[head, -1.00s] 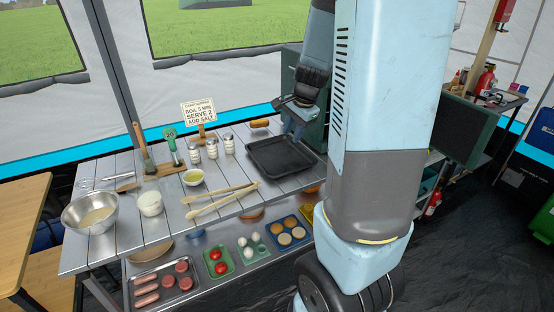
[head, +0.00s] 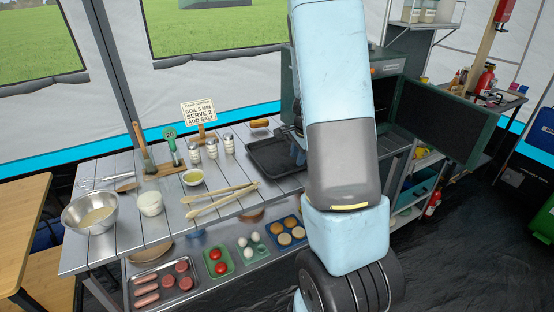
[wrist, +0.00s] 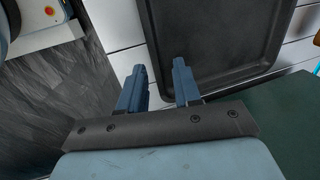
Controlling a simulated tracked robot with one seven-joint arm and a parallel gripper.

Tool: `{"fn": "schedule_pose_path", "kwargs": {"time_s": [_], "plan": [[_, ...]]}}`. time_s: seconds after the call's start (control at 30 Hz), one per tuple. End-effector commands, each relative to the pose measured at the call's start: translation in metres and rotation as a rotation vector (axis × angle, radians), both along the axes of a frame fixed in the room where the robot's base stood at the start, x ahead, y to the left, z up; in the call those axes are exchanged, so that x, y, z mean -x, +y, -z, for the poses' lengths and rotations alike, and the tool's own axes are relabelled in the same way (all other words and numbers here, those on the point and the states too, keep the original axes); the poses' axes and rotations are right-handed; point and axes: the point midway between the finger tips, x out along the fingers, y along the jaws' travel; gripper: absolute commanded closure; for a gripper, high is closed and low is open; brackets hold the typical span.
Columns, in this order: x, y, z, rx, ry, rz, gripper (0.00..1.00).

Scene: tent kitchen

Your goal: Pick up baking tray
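The baking tray (head: 266,160) is a dark, rectangular, shallow pan lying flat at the right end of the slatted metal table. My arm hides its right part in the head view. In the wrist view the tray (wrist: 222,42) fills the upper middle. My gripper (wrist: 158,80) is open, its two blue fingers apart with nothing held between them. In that view one finger is left of the tray's near left corner and the other overlaps the tray. Whether they touch the rim I cannot tell. In the head view the gripper is mostly hidden behind my arm.
A dark green oven (head: 390,65) with its door (head: 445,108) open stands right of the table. Food trays fill the shelf below.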

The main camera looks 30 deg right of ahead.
Motion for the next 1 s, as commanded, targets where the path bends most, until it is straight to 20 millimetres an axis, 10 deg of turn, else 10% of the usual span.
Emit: {"fn": "schedule_pose_path", "kwargs": {"time_s": [1.0], "plan": [[-0.009,0.002,0.06,0.0,-0.001,-0.002,0.7]]}}
